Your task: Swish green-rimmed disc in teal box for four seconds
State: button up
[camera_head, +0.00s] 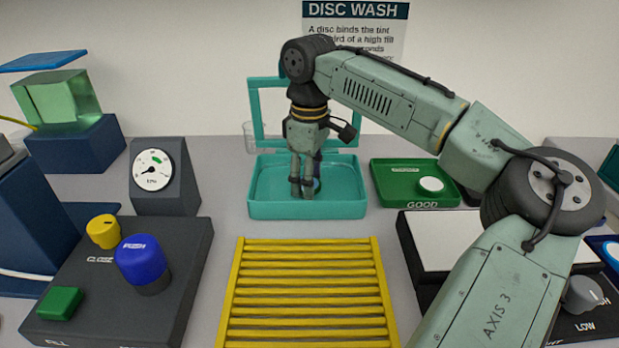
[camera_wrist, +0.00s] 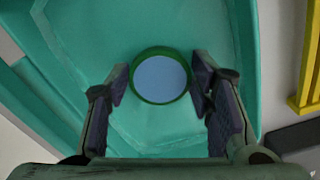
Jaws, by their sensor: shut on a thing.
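The teal box (camera_head: 306,210) stands open in the middle of the table, with its framed lid (camera_head: 254,110) raised at the back. My gripper (camera_head: 302,190) reaches straight down into the box. In the wrist view, the green-rimmed disc (camera_wrist: 160,76), with a pale blue face, sits between the two fingertips of my gripper (camera_wrist: 161,80), which is shut on it. The teal floor of the box (camera_wrist: 150,125) shows around and beneath the disc. In the head view my fingers hide the disc. I cannot tell how far it is above the floor.
A green GOOD tray (camera_head: 417,205) holding a white disc (camera_head: 431,184) stands right of the box. A yellow slatted rack (camera_head: 308,290) lies in front. A control panel (camera_head: 120,290) with knobs and a gauge (camera_head: 165,178) stand at left.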

jog(key=shift+a, duration=0.55)
jog(key=shift+d, duration=0.65)
jog(key=shift+a+r, duration=0.1)
jog(key=shift+a, duration=0.3)
jog(key=shift+d, duration=0.3)
dwell(2.6)
